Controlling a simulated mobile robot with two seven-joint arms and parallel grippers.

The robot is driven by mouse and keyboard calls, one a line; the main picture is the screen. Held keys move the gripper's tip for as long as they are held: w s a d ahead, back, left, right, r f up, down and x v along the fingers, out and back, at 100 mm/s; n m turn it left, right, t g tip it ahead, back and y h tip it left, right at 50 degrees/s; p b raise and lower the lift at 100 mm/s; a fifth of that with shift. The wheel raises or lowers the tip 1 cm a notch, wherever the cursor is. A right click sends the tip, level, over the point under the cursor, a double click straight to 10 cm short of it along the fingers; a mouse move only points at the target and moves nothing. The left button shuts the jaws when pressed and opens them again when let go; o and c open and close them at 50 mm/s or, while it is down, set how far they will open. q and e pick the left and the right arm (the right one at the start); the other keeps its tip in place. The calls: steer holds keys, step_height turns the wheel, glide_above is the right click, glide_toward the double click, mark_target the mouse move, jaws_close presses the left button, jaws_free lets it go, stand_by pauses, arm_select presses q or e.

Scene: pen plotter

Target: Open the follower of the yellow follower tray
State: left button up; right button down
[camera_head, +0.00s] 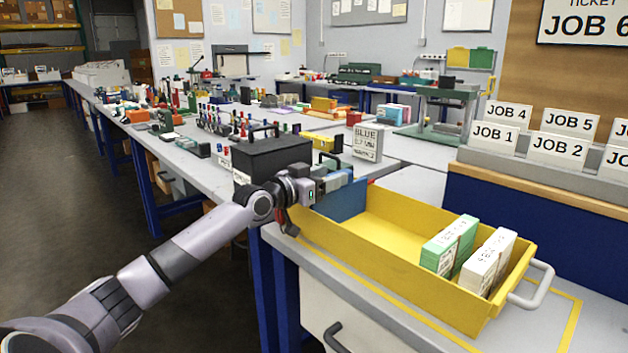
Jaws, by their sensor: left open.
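The yellow follower tray (385,253) sits on the bench at the right, with a white handle (533,287) at its right end. Its follower looks to be the blue plate (343,203) standing at the tray's left end. Green cards (447,245) and white cards (485,266) stand in the tray's right part, well apart from the blue plate. My left gripper (338,178) is open at the tray's left end, just above the blue plate. Its fingertips are small and partly hidden, so I cannot tell whether they touch the plate. My right gripper is not in view.
A black box (270,157) with a handle stands behind my left wrist. A card sign reading BLUE (367,143) stands behind the tray. Job cards (557,149) stand on a rack at the right. The tray's middle floor is clear.

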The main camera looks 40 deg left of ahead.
arm_select(q)
steer(key=s, duration=0.4)
steer(key=shift+s+a, duration=0.2)
steer(key=shift+s, duration=0.05)
stand_by(0.5)
